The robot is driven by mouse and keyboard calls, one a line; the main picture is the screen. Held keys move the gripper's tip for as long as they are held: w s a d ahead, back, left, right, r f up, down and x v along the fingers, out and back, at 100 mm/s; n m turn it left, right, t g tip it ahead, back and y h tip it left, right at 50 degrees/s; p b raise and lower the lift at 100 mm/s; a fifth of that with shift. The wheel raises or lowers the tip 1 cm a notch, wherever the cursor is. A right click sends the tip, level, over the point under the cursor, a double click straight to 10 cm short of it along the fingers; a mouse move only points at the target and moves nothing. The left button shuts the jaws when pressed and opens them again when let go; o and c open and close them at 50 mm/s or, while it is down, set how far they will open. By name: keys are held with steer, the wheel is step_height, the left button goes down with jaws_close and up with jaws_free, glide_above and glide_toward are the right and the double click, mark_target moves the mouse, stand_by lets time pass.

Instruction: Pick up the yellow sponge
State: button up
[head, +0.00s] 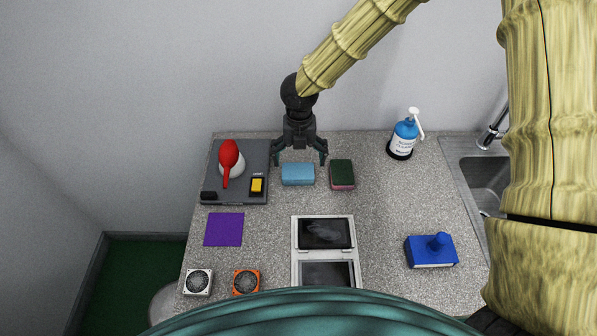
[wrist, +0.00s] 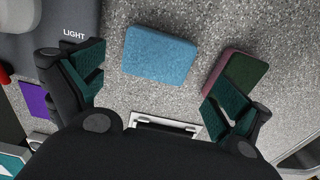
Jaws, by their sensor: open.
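I see no yellow sponge in either view. A light blue sponge (head: 297,174) lies flat on the speckled counter, and it also shows in the wrist view (wrist: 160,54). To its right lies a sponge with a dark green top and pink body (head: 342,171), also in the wrist view (wrist: 242,76). My gripper (head: 299,159) is open and empty, with its fingers spread above the counter at the blue sponge's far side. In the wrist view its fingertips (wrist: 154,88) stand apart, with bare counter between them. The sponge with the green top is partly hidden there by the right finger.
A grey panel (head: 213,179) at left carries a red-and-white object (head: 230,162) and a yellow switch (head: 257,186).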

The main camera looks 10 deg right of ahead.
mark_target(298, 170)
steer(key=shift+s+f, duration=0.1)
steer(key=shift+f, duration=0.4)
steer(key=shift+w+a+f+p, duration=0.1)
steer(key=shift+f+p, duration=0.45)
steer(key=shift+f, duration=0.15)
steer(key=shift+w+a+f+p, duration=0.1)
steer(key=shift+f+p, duration=0.4)
steer(key=shift+f, duration=0.15)
steer(key=shift+f+p, duration=0.3)
steer(key=shift+f, duration=0.9)
steer(key=shift+c, duration=0.2)
steer(key=c, duration=0.5)
steer(key=shift+c, duration=0.2)
steer(key=shift+r, duration=0.15)
